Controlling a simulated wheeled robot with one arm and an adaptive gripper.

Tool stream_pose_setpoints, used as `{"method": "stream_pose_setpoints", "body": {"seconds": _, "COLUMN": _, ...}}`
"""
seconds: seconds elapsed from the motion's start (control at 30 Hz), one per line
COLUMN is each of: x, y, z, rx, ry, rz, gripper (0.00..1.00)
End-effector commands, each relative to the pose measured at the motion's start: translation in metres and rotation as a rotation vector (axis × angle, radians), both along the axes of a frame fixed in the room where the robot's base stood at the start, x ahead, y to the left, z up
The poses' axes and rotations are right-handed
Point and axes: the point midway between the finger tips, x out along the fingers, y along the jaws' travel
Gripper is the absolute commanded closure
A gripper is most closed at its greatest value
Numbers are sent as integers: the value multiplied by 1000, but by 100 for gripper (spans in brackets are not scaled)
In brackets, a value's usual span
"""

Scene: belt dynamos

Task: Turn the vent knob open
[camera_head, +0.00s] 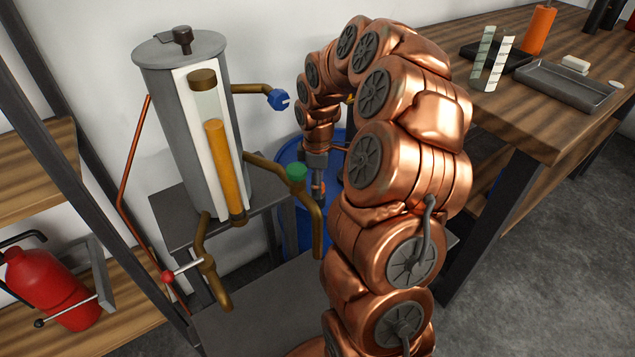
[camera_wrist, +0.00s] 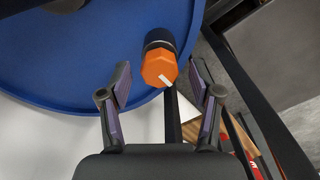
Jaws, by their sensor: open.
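An orange faceted knob (camera_wrist: 159,68) with a white line on its face sits on a dark stem against a blue drum (camera_wrist: 60,88) in the wrist view. No label shows, so I cannot tell for certain that this is the vent knob. My gripper (camera_wrist: 160,82) is open, with one finger on each side of the orange knob; contact is not visible. In the head view my gripper (camera_head: 318,190) points down beside the blue drum (camera_head: 287,228), partly hidden by my arm. The white line runs diagonally toward the lower right.
A grey cylinder tank (camera_head: 168,120) with an amber gauge stands left, carrying a black top knob (camera_head: 182,38), blue knob (camera_head: 279,99), green knob (camera_head: 297,172) and red knob (camera_head: 168,277) nearby. A wooden workbench (camera_head: 530,120) is at right. A red extinguisher (camera_head: 48,285) is lower left.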

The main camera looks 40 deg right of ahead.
Motion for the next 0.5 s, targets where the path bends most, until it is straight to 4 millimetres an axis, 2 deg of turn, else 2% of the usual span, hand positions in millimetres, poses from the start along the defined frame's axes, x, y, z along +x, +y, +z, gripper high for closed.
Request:
{"method": "stream_pose_setpoints", "body": {"seconds": 0.23, "x": 0, "y": 0, "z": -1, "rx": 0, "ry": 0, "rz": -1, "gripper": 38}}
{"method": "stream_pose_setpoints", "body": {"seconds": 0.5, "x": 0, "y": 0, "z": -1, "rx": 1, "ry": 1, "rz": -1, "gripper": 66}}
